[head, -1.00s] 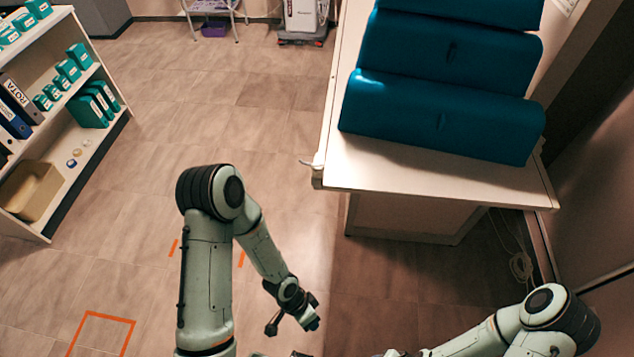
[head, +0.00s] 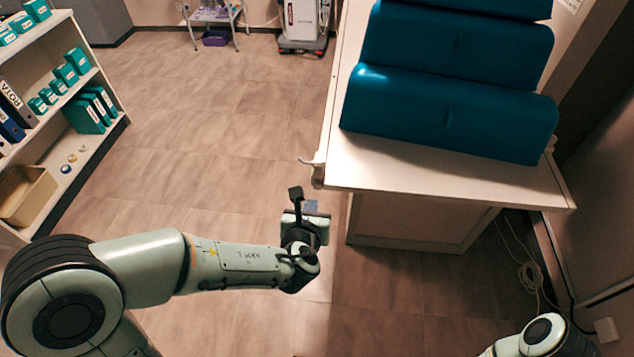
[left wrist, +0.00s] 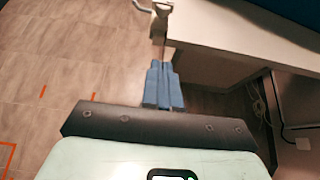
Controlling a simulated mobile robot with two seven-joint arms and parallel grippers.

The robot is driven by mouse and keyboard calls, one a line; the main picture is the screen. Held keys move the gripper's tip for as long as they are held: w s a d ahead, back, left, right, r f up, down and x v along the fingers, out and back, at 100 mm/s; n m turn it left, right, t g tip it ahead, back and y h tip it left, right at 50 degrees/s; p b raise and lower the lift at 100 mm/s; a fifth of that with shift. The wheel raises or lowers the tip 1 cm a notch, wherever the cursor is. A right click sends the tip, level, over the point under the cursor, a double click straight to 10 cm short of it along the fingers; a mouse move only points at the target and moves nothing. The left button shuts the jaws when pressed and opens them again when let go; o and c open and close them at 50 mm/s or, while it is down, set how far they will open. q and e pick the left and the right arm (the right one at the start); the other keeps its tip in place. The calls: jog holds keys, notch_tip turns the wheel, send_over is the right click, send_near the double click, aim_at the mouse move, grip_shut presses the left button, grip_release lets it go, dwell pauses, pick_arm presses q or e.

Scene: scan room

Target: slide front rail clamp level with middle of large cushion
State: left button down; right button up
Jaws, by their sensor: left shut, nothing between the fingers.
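A small white clamp (head: 313,165) sits at the near left corner of the pale table (head: 400,178), on its left side. It also shows at the top of the left wrist view (left wrist: 160,9). Blue wedge-like cushions lie in a row on the table; the nearest cushion (head: 450,115) looks the largest, with others behind it. My left gripper (head: 311,205) is just below the clamp in the head view, apart from it. Its blue fingers (left wrist: 161,68) are together and empty, pointing toward the clamp. My right gripper is out of view; only part of that arm shows at lower right.
A shelf unit (head: 95,140) with boxes and binders stands at left. The floor between shelf and table is clear. A white cabinet (head: 415,220) is under the table, and a loose cable (head: 530,275) lies at right. A wheeled machine (head: 303,25) stands at the back.

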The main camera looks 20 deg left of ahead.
pick_arm(q)
send_near(319, 177)
notch_tip(319, 177, down, 3)
jog(key=w, duration=0.2)
jog(key=shift+w+a+p, duration=0.2)
jog(key=shift+w+a, duration=0.15)
jog(key=shift+w, duration=0.45)
jog(key=shift+w+a+p, duration=0.15)
jog(key=shift+w+a, duration=0.25)
jog(key=shift+w, duration=0.45)
